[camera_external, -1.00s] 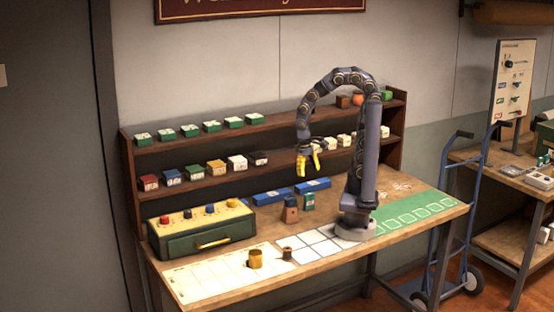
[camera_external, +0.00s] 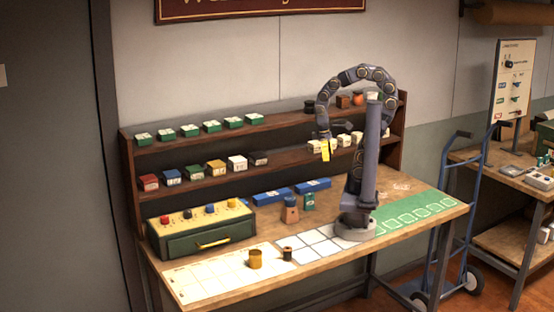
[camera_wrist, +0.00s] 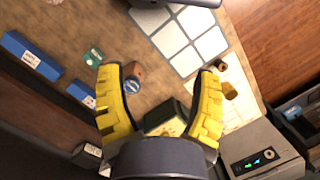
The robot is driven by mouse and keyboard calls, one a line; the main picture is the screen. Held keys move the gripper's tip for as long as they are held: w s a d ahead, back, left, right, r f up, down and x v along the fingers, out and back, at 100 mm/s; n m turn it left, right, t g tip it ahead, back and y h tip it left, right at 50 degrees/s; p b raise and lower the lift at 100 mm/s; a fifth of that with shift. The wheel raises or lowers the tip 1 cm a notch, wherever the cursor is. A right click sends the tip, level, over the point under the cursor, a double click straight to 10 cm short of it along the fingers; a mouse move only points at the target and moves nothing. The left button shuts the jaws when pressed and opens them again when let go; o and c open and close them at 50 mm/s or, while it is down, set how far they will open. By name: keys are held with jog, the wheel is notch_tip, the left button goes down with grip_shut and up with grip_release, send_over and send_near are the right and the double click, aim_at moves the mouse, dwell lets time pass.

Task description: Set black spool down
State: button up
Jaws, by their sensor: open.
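A small dark spool with a brown top (camera_external: 287,254) stands upright on the table beside the white grid cards. In the wrist view the dark spool (camera_wrist: 221,66) shows just beyond the right fingertip. A yellow spool (camera_external: 255,259) stands to its left, and also shows in the wrist view (camera_wrist: 229,91). My gripper (camera_external: 325,152) is raised in front of the shelves, well above the table and apart from the spools. In the wrist view its yellow fingers (camera_wrist: 160,70) are spread with nothing held between them.
A green drawer unit (camera_external: 210,240) is on the left. Shelves with small boxes (camera_external: 237,162) line the back. A green mat (camera_external: 420,212) lies right.

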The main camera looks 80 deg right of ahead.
jog(key=w+a+f+m+g+y, duration=0.1)
jog(key=w+a+f+g+y, duration=0.15)
jog(key=a, duration=0.35)
jog(key=w+a+f+g+y, duration=0.1)
jog(key=w+a+f+y, duration=0.15)
jog(key=a, duration=0.35)
jog(key=m+t+y, duration=0.1)
jog(key=m+y, duration=0.7)
jog(key=m, duration=0.2)
send_over(287, 260)
jog(key=w+d, duration=0.2)
jog(key=d, duration=0.3)
notch_tip(287, 260, down, 13)
jog(key=f+m+t, duration=0.1)
jog(key=f+m, duration=0.1)
jog(key=f, duration=0.1)
jog(key=s+f+m+t, duration=0.1)
jog(key=f, duration=0.2)
jog(key=f+m+t, duration=0.1)
jog(key=f+m, duration=0.1)
jog(key=f, duration=0.2)
jog(key=shift+s+d+m, duration=0.15)
jog(key=shift+d+m, duration=0.05)
jog(key=shift+m, duration=0.1)
jog(key=shift+h, duration=0.3)
jog(key=shift+x, duration=2.4)
jog(key=shift+r, duration=0.1)
jog(key=c, duration=1)
jog(key=shift+c, duration=0.2)
